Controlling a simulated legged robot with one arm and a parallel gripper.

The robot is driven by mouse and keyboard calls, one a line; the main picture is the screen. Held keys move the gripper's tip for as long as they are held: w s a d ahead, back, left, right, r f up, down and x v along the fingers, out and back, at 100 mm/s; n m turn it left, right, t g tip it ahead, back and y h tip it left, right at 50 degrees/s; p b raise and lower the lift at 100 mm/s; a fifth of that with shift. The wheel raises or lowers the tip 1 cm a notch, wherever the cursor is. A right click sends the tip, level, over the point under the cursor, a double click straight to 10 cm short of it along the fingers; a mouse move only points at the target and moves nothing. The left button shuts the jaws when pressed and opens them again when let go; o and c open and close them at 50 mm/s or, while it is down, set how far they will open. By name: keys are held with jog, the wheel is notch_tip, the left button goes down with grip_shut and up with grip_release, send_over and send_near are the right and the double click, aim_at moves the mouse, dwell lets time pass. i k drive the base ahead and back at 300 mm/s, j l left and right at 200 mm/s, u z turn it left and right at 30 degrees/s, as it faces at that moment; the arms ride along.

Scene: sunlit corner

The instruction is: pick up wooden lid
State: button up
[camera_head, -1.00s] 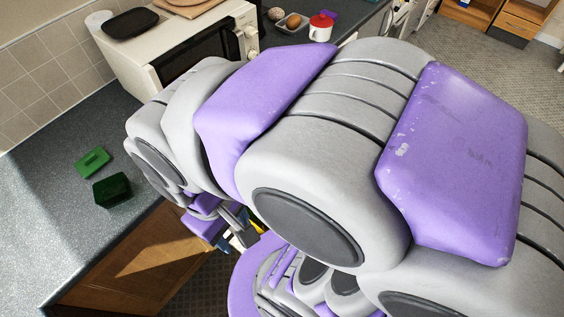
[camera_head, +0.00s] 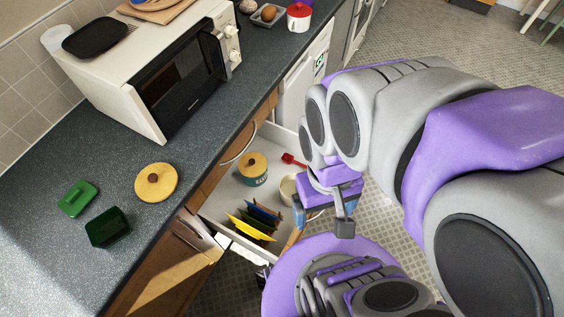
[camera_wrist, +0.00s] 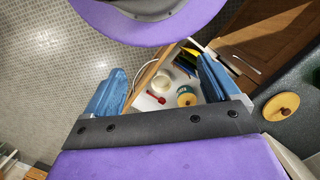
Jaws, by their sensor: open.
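A round wooden lid (camera_head: 156,182) with a dark knob lies flat on the grey counter in the head view. In the wrist view the wooden lid (camera_wrist: 281,106) is at the right, outside my jaws. A canister (camera_head: 252,176) with a similar yellow, knobbed top stands in the open drawer. My gripper (camera_head: 322,208) hangs over the drawer's right side in the head view, well right of the counter lid. In the wrist view my gripper (camera_wrist: 160,68) has its two blue fingers wide apart with nothing between them.
The open drawer (camera_head: 222,207) also holds a red scoop (camera_head: 293,160), a pale bowl (camera_head: 288,190) and several coloured upright items (camera_head: 256,222). A green box (camera_head: 108,228) and green lid (camera_head: 77,198) lie left of the wooden lid. A microwave (camera_head: 165,85) stands behind.

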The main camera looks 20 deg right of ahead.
aim_at(156, 182)
jog(key=z, duration=0.25)
jog(key=u, duration=1.55)
jog(key=z, duration=1.55)
jog(key=l+u, duration=0.1)
jog(key=u, duration=0.35)
jog(key=l+u, duration=0.1)
jog(key=u, duration=0.35)
jog(key=k+u, duration=0.1)
jog(key=u, duration=0.35)
jog(key=l+u, duration=0.15)
jog(key=u, duration=0.3)
jog(key=k+u, duration=0.15)
jog(key=u, duration=0.3)
